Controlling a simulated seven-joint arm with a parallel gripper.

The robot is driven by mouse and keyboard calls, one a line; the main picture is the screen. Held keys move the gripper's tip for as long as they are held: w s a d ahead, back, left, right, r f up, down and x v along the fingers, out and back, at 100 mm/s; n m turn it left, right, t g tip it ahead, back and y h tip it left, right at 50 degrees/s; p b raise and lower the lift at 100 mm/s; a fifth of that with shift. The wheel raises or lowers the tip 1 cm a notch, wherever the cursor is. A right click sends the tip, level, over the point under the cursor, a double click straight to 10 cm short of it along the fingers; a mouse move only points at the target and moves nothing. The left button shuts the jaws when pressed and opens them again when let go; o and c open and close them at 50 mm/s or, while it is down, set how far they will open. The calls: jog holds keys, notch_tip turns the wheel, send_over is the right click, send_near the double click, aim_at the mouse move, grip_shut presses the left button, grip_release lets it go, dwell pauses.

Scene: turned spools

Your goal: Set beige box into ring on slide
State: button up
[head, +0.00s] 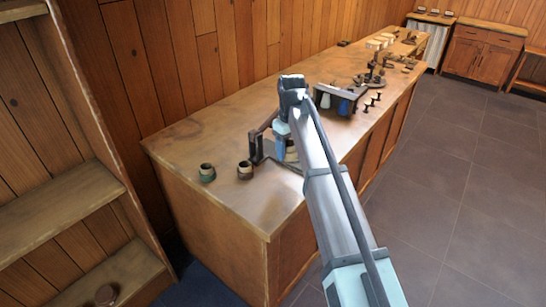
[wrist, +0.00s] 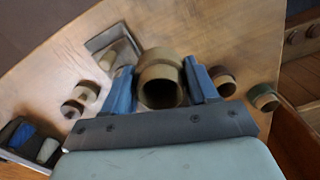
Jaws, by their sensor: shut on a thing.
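My gripper (wrist: 162,84) is shut on a round, hollow beige box (wrist: 158,62), which sits between its two blue fingers with its open end towards the wrist camera. In the head view my gripper (head: 286,138) is over the near part of the workbench, and the arm hides most of the held box. A grey metal slide (wrist: 98,42) with a raised edge lies just beyond the left finger in the wrist view. A pale piece shows on it, blurred. I cannot clearly make out the ring, nor whether the box touches anything.
A green-and-beige round box (head: 207,172) and a brown-and-beige one (head: 245,170) stand on the workbench (head: 180,140) left of my gripper. A dark upright bracket (head: 256,148) is close beside it. A dark rack (head: 340,100) with blue and white things stands farther back.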

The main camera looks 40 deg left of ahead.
jog(key=w+a+n, duration=0.1)
jog(key=w+a, duration=0.3)
jog(key=w, duration=0.4)
jog(key=shift+w+r, duration=0.15)
jog(key=shift+f, duration=3.15)
jog(key=shift+f, duration=0.55)
dwell(0.4)
jog(key=o, duration=1.1)
jog(key=shift+r, duration=0.1)
jog(key=shift+r, duration=4.15)
